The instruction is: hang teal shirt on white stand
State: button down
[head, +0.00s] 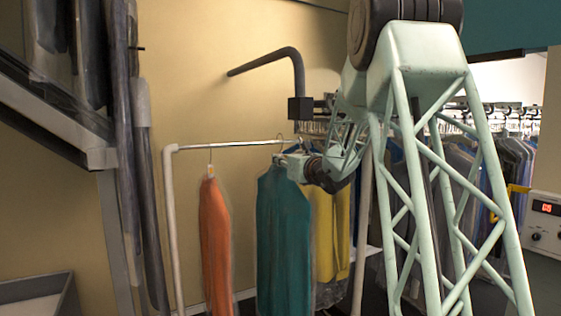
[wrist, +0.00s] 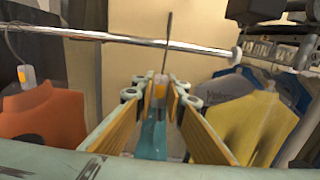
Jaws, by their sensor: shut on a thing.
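The teal shirt (head: 284,240) hangs upright below my gripper (head: 290,163). In the wrist view my gripper (wrist: 160,105) is shut on the neck of its hanger, with an orange tag between the fingers. The dark hook (wrist: 168,42) rises above the fingers and crosses the rail in the picture; I cannot tell whether it rests on the rail. Little of the teal shirt (wrist: 153,136) shows there. The white stand has a horizontal rail (head: 235,145) and a left post (head: 172,220); the rail also crosses the wrist view (wrist: 120,39).
An orange shirt (head: 215,240) hangs from the rail left of the teal one. A yellow shirt (head: 331,232) hangs close on the right. A crowded garment rack (head: 500,150) stands behind my arm. A dark bent pipe (head: 275,58) juts above. Rail between orange and teal is clear.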

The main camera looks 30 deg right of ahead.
jog(key=shift+w+r+b, duration=0.1)
jog(key=shift+w+b, duration=0.25)
jog(key=shift+w, duration=2.35)
dwell(0.4)
jog(key=shift+f+b, duration=1.3)
jog(key=shift+f, duration=0.05)
dwell(0.7)
jog(key=c, duration=2.6)
grip_release()
jog(key=shift+o, duration=0.2)
jog(key=shift+s+d, duration=0.1)
jog(key=shift+s, duration=0.1)
jog(key=shift+s+a, duration=0.15)
jog(key=shift+s, duration=2.8)
jog(key=shift+s+a, duration=0.1)
jog(key=shift+s, duration=2.8)
jog(key=shift+o, duration=1.2)
